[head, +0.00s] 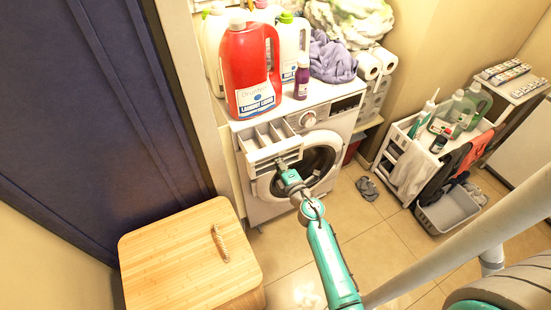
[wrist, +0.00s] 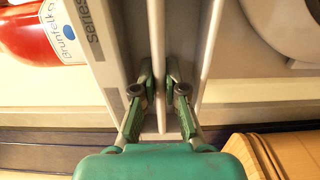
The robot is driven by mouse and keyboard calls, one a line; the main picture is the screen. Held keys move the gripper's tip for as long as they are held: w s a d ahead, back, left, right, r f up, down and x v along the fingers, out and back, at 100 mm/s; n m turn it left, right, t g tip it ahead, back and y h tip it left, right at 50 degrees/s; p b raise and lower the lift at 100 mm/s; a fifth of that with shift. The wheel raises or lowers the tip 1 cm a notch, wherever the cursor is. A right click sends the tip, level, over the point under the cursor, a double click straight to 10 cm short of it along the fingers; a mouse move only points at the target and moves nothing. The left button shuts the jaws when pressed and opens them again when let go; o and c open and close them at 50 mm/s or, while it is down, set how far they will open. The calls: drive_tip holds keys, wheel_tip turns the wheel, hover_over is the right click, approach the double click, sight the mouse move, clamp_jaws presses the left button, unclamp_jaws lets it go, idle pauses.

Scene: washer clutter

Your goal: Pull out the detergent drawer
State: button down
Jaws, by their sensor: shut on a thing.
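The white washing machine (head: 287,194) stands against the wall, with its round door below and a dial on its panel. Its detergent drawer (head: 262,156) sticks out at the upper left of the front, and its open-topped compartments show from above. My gripper (head: 280,164) is at the drawer's front. In the wrist view my gripper (wrist: 163,95) has a finger on each side of a pale bar of the drawer front (wrist: 157,50) and is shut on it. The exact contact at the fingertips is partly hidden.
A red detergent jug (head: 250,75), a small purple bottle (head: 302,82) and a purple cloth (head: 331,58) sit on the washer top. A wooden hamper (head: 180,258) stands at front left. A white cart (head: 404,152) stands right.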

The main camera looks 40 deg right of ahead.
drive_tip(key=shift+s+f, duration=0.1)
drive_tip(key=shift+s, duration=0.05)
drive_tip(key=shift+v, duration=1.9)
drive_tip(key=c, duration=1.5)
unclamp_jaws()
drive_tip(key=v, duration=0.5)
drive_tip(key=shift+s+a, duration=0.15)
drive_tip(key=shift+s, duration=0.2)
